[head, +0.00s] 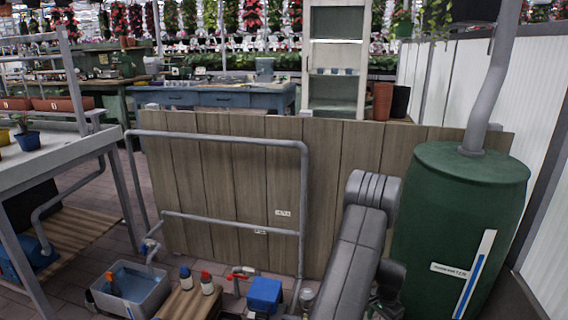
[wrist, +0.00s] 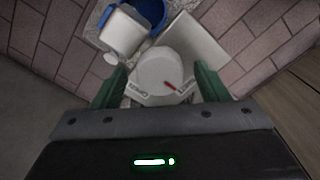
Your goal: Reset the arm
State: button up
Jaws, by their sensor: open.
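My gripper (wrist: 160,75) shows in the wrist view with its two green fingers spread apart. Nothing is held between them. Beyond the fingers is a white round object (wrist: 160,66) with a small red mark, on a pale base with small labels. I cannot tell how far below the fingertips it is. In the head view my grey arm reaches up and bends over at the right of centre, in front of the wooden panel. The gripper itself is not clearly visible there.
A green barrel (head: 460,215) with a pipe stands close on the right. A wooden panel (head: 225,185) with grey pipes stands ahead. A grey basin (head: 130,290), bottles (head: 207,283) and a blue box (head: 265,294) are low in front. A white table (head: 60,150) is left.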

jog(key=shift+r, duration=0.1)
notch_tip(320, 180, up, 13)
jog(key=p, duration=0.4)
notch_tip(320, 180, down, 14)
jog(key=b, duration=0.4)
jog(key=shift+r+m, duration=0.3)
jog(key=shift+r, duration=0.05)
jog(key=shift+r+m, duration=0.1)
jog(key=shift+m, duration=0.3)
jog(key=m, duration=1.1)
jog(key=shift+m+p, duration=0.3)
jog(key=shift+p, duration=0.1)
jog(key=m, duration=0.4)
jog(key=shift+m, duration=0.4)
